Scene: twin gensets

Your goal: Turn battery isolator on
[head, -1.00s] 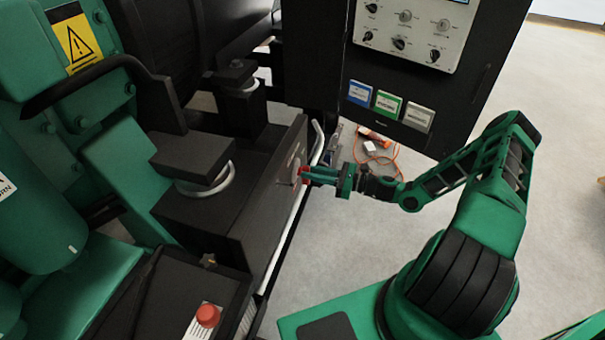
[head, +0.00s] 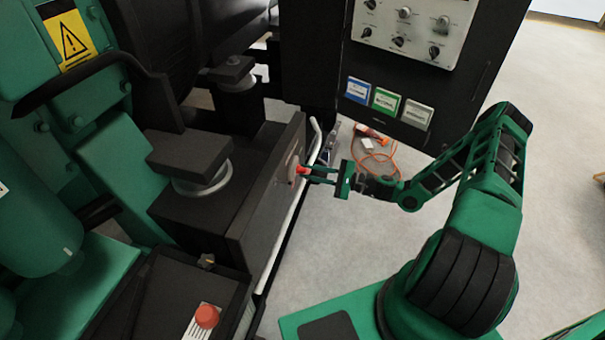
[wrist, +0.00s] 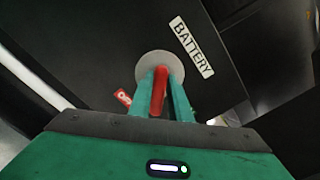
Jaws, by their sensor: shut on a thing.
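The battery isolator has a red handle (wrist: 158,92) on a round grey disc (wrist: 159,66), mounted on a dark panel beside a white BATTERY label (wrist: 194,47). In the wrist view my gripper (wrist: 165,90) has its two green fingers closed around the red handle, one on each side. A small red label (wrist: 123,97) sits left of the disc; its lettering is too small to read surely. In the head view the red handle (head: 302,170) shows at the side of the black box, with my gripper (head: 311,173) reaching it from the right.
A white handrail (head: 287,230) runs along the panel just below the isolator. A black control cabinet (head: 400,150) with knobs stands behind my arm. A red mushroom button (head: 207,316) is at the near left. Orange cable (head: 385,165) lies on the floor; the floor right is open.

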